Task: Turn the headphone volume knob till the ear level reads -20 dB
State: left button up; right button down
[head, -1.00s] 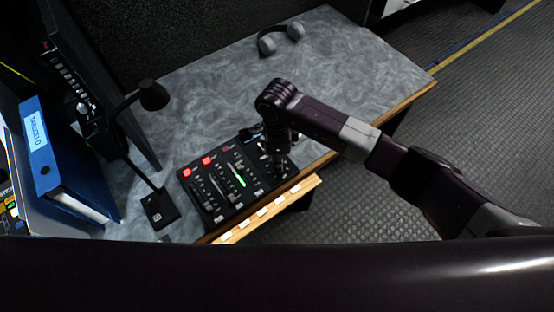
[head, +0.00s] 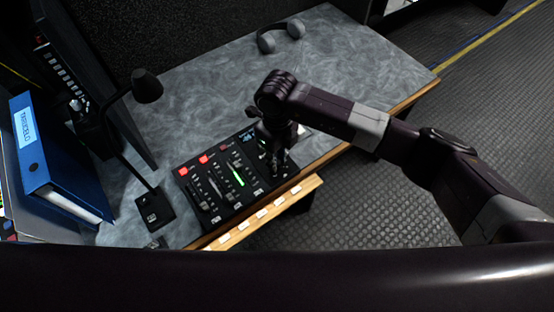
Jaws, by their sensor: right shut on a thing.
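The black mixer panel (head: 217,191) lies at the front edge of the grey desk, with lit red buttons, faders and a green level bar. My right gripper (head: 275,168) points down onto the panel's right end. It is shut on the headphone volume knob, which the fingers and wrist hide. A small bluish display (head: 246,136) shows beside the wrist at the panel's top right; its figures are too small to read surely. My left gripper is not in view.
A gooseneck microphone (head: 147,88) stands left of the panel, near a blue binder (head: 52,165). Headphones (head: 280,36) lie at the back of the desk (head: 210,95). The desk's middle is clear. A wooden ledge with pale labels (head: 262,215) runs along the front.

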jog(key=shift+w+m+b, duration=0.1)
jog(key=shift+m+b, duration=0.2)
jog(key=shift+m, duration=0.8)
jog(key=shift+r, duration=0.1)
jog(key=c, duration=1.8)
grip_release()
notch_tip(320, 180, up, 12)
